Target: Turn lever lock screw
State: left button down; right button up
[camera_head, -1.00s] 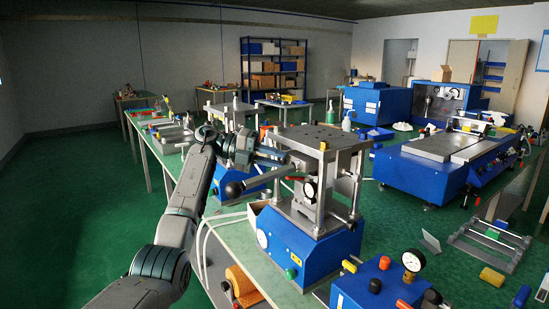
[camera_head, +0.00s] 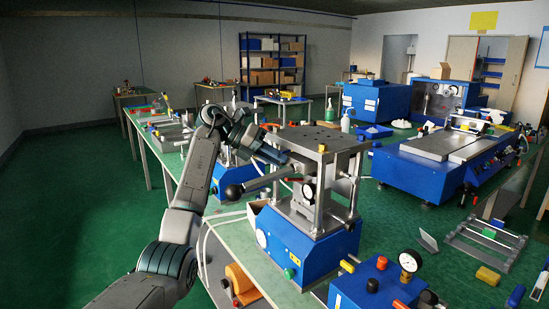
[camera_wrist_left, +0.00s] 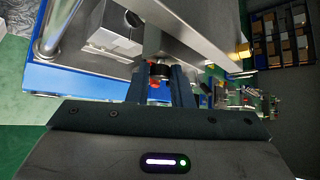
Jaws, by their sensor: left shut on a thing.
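The press (camera_head: 318,190) has a blue base, steel posts and a thick top plate, and stands on the green bench. Its lever (camera_head: 268,180) slopes down to the left and ends in a black ball. My left gripper (camera_head: 284,157) is at the press's left side, just above the lever and below the top plate's level. In the head view the screw is hidden by the gripper. My right gripper is out of view.
A blue box with a pressure gauge (camera_head: 410,262) stands at the front right. A blue machine (camera_head: 440,165) stands behind to the right. The floor left of the bench is clear.

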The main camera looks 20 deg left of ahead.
pick_arm(q)
jog(key=shift+f, duration=0.1)
jog(key=c, duration=1.6)
grip_release()
jog(key=shift+o, duration=0.2)
jog(key=b+v, duration=0.1)
jog(key=v, duration=0.9)
jog(key=shift+a+r, duration=0.2)
jog(key=shift+a, duration=0.2)
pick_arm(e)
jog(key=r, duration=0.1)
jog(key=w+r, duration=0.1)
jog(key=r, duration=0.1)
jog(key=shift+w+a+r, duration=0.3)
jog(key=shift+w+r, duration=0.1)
pick_arm(q)
jog(key=shift+o, duration=0.4)
